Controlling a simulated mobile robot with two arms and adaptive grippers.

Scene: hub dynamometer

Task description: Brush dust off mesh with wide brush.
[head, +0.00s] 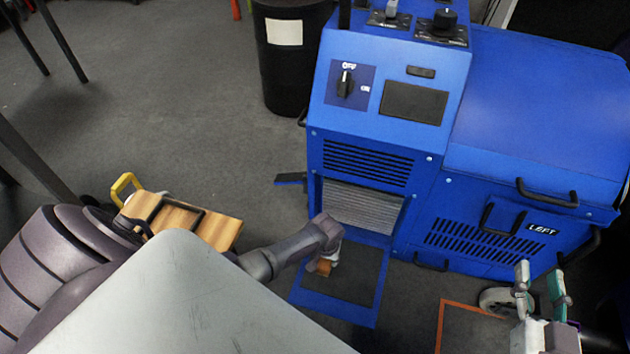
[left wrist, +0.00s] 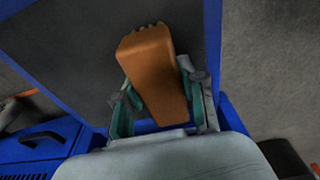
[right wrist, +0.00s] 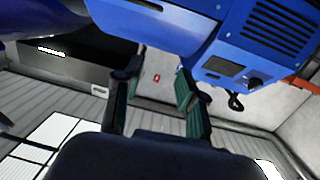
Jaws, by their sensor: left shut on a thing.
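A brown wide brush (head: 324,267) is held by my left gripper (head: 328,258), just above a blue-framed dark panel (head: 369,318) that lies low at the foot of the machine. In the left wrist view the brush (left wrist: 155,75) sits between the two teal finger pads of the left gripper (left wrist: 157,110). Its bristles are mostly hidden, so contact is unclear. A grey, finely ribbed mesh (head: 362,207) shows in the machine's lower front opening, above the panel. My right gripper (head: 542,283) is open and empty near the machine's right side; its spread fingers show in the right wrist view (right wrist: 153,95).
The blue machine (head: 388,165) stands at the centre right with vents, knobs and handles. A black bin (head: 288,60) stands behind it. A wooden board (head: 215,228) shows at the left near my arm. Grey floor at the left is mostly clear.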

